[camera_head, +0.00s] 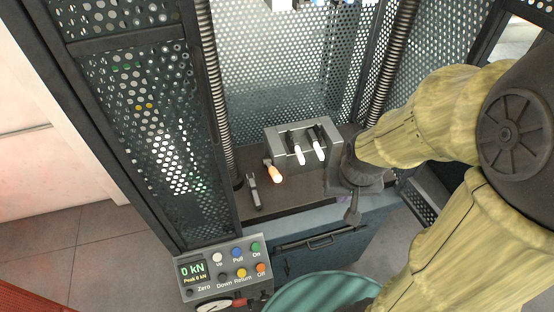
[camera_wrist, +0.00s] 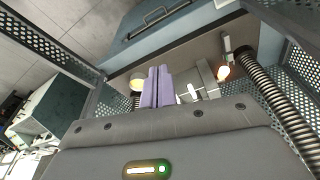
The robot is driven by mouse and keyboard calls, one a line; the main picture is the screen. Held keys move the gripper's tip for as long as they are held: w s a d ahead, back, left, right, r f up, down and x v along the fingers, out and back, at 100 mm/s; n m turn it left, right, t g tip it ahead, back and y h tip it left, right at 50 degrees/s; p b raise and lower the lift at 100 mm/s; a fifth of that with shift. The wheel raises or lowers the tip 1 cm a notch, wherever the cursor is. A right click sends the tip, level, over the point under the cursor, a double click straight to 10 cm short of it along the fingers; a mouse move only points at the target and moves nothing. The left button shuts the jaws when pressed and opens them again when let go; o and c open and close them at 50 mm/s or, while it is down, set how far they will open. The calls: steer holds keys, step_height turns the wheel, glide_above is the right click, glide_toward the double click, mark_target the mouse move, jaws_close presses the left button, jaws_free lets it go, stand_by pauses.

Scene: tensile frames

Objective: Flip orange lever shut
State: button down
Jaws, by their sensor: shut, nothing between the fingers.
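The orange lever (camera_head: 277,174) is a short handle with a bright orange tip, at the left front of a grey block on the dark bench. Its tip points down and right in the head view. In the wrist view the orange tip (camera_wrist: 224,73) shows at the upper right. My gripper (camera_head: 352,214) is right of the lever and apart from it, near the bench's front edge. In the wrist view its pale purple fingers (camera_wrist: 157,86) are together with nothing between them.
The grey block (camera_head: 275,133) carries two white-tipped levers (camera_head: 318,153) right of the orange one. A small dark fork-shaped part (camera_head: 254,190) lies left of it. Perforated guards and a spring column (camera_head: 217,90) enclose the bench. A control box (camera_head: 222,268) reads 0 kN.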

steer(key=w+a+r+n+y+b, duration=0.1)
steer(key=w+a, duration=0.5)
steer(key=w, duration=0.3)
steer(key=w+a+r+y+b, duration=0.1)
steer(key=w+a, duration=0.5)
steer(key=w, duration=0.3)
steer(key=shift+a+r+n+b, duration=0.2)
steer(key=shift+a+n+b, duration=0.05)
steer(key=shift+n+b, duration=0.15)
steer(key=shift+w+f, duration=0.1)
steer(key=p, duration=0.3)
glide_above(275, 169)
steer(key=w, duration=0.2)
step_height(275, 169, down, 10)
steer(key=r, duration=0.1)
steer(key=shift+s+d+f+p, duration=0.1)
steer(key=shift+s+f+p, duration=0.1)
steer(key=shift+s+f, duration=0.35)
steer(key=shift+s+d+f+p, duration=0.1)
steer(key=shift+s+f+p, duration=0.2)
steer(key=shift+f, duration=0.4)
steer(key=shift+s+d+f+p, duration=0.15)
steer(key=shift+s+f, duration=0.25)
steer(key=shift+f, duration=0.25)
steer(key=shift+f+b, duration=0.2)
steer(key=shift+b, duration=0.2)
